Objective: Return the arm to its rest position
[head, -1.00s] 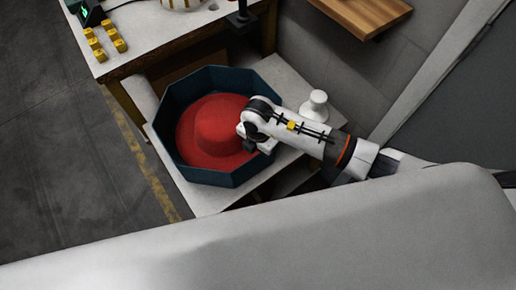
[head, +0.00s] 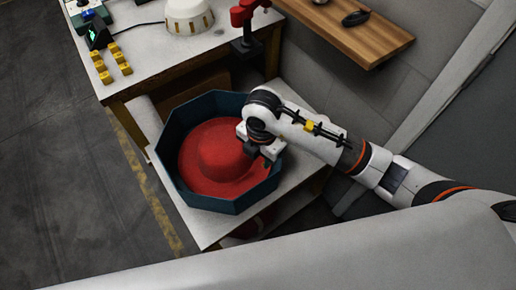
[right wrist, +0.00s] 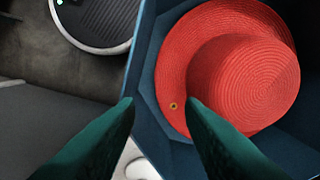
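My right arm reaches in from the right in the head view, with its gripper (head: 270,151) over the near right part of a blue octagonal bin. In the right wrist view the two dark green fingers (right wrist: 160,105) are spread apart with nothing between them. A red hat (head: 222,150) lies brim down inside the bin (head: 236,204). The hat also shows in the right wrist view (right wrist: 255,85), beside the right finger. I cannot tell whether that finger touches the brim. My left gripper is in neither view.
The bin stands on a light low table (head: 216,233). Behind it is a workbench (head: 150,60) with a white dome-shaped form (head: 188,16), a red-topped stand (head: 246,35) and several yellow blocks (head: 107,77). A wooden shelf (head: 350,35) is at the upper right. Floor at left is clear.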

